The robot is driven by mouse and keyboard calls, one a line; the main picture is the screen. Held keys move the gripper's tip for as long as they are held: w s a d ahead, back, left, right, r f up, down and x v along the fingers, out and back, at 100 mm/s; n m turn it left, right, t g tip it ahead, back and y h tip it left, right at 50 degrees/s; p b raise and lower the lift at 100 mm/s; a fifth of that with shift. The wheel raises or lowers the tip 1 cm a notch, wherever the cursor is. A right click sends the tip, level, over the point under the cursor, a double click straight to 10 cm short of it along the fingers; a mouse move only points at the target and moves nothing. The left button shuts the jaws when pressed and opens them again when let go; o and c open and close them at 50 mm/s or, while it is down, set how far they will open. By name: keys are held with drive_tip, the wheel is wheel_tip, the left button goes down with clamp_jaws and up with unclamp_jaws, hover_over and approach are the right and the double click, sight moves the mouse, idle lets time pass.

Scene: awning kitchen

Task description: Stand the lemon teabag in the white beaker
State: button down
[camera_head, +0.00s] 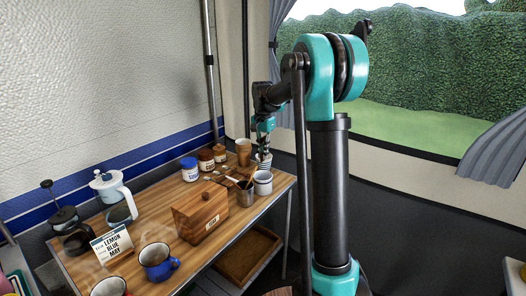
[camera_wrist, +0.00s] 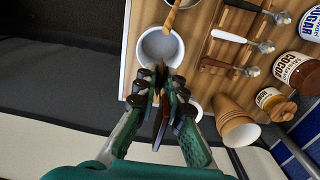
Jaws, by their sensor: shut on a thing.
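My gripper (camera_wrist: 165,97) is shut on a thin brown piece (camera_wrist: 160,125), taken to be the lemon teabag; it shows edge-on and no label is readable. In the head view my gripper (camera_head: 263,145) hangs over the far right end of the table, just above a pale banded cup (camera_head: 264,164), likely the white beaker. In the wrist view a white rim (camera_wrist: 196,111) shows beside the fingers, mostly hidden by them. A white mug with a grey inside (camera_wrist: 158,46) stands just beyond the fingertips; it also shows in the head view (camera_head: 262,187).
A metal tin with stirrers (camera_head: 245,194) and a wooden box (camera_head: 200,215) stand nearby. Brown cups (camera_wrist: 236,124), spoons (camera_wrist: 230,37) and a cocoa jar (camera_wrist: 297,72) are to the right in the wrist view. A card (camera_head: 112,244) and blue mug (camera_head: 158,262) are at the table's near end.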

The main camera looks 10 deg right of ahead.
drive_tip(key=shift+f, duration=5.55)
drive_tip(key=c, duration=1.6)
unclamp_jaws()
drive_tip(key=shift+o, duration=0.2)
